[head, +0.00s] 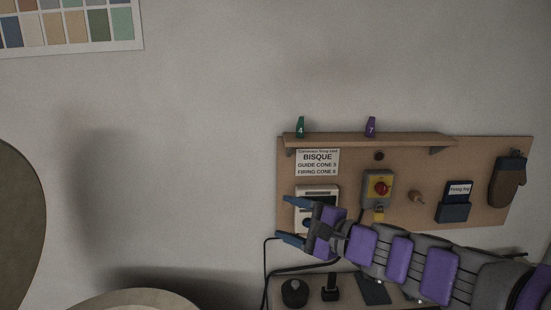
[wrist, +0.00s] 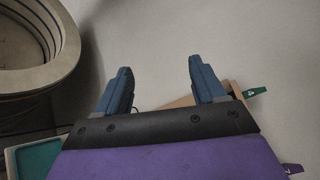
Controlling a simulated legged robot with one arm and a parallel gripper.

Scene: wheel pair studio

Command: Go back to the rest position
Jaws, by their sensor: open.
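My gripper (head: 289,219) is open in the head view, with its two blue fingers apart and pointing left. It is in front of a white control box (head: 318,191) on the wooden wall board and hides part of it. My purple and grey arm reaches in from the lower right. In the wrist view my gripper (wrist: 157,85) shows two spread blue fingers with nothing between them, only grey wall beyond.
The board (head: 403,210) carries a shelf (head: 365,140) with a green cone (head: 300,127) and a purple cone (head: 371,127), a red-knobbed switch (head: 380,188) and a mitt (head: 507,179). A round kiln (wrist: 38,45) stands left in the wrist view. The wall left of my gripper is clear.

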